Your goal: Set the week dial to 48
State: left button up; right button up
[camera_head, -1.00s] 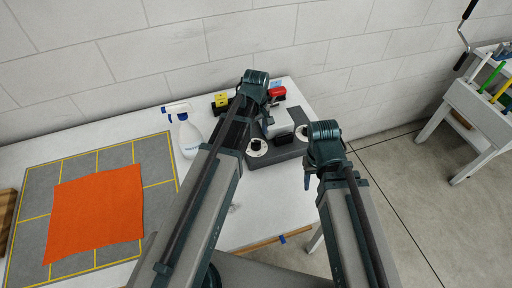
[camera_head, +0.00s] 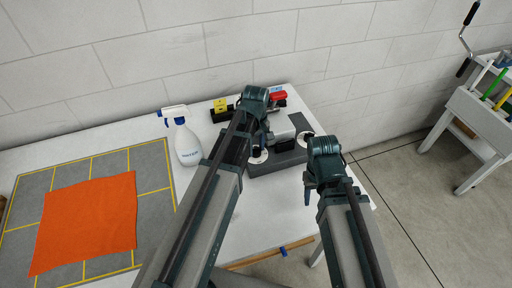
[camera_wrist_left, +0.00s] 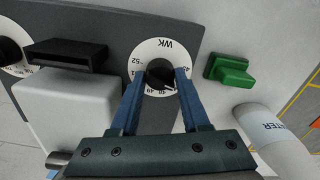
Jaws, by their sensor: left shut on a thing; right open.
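The week dial (camera_wrist_left: 161,55) is a white disc marked WK with numbers around its edge, on a dark grey panel. Its black knob (camera_wrist_left: 160,75) sits between the blue fingers of my left gripper (camera_wrist_left: 160,92), which is shut on it. Numbers in the 40s and a 52 show around the rim; the pointer reading is not clear. In the head view the dial (camera_head: 258,156) is partly hidden by my left arm and gripper (camera_head: 260,143). My right gripper (camera_head: 308,190) is open and empty, right of the device.
The grey stamping device (camera_head: 278,163) has a second dial (camera_head: 304,136) at right. A spray bottle (camera_head: 186,142) stands left of the arm. A green block (camera_wrist_left: 230,70) lies near the dial. An orange cloth (camera_head: 85,222) lies on a gridded mat (camera_head: 155,178).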

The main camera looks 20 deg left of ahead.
pick_arm(q)
grip_shut()
jog(key=m, duration=1.1)
jog(key=shift+m, duration=0.3)
dwell(0.4)
jog(key=o, duration=0.9)
grip_release()
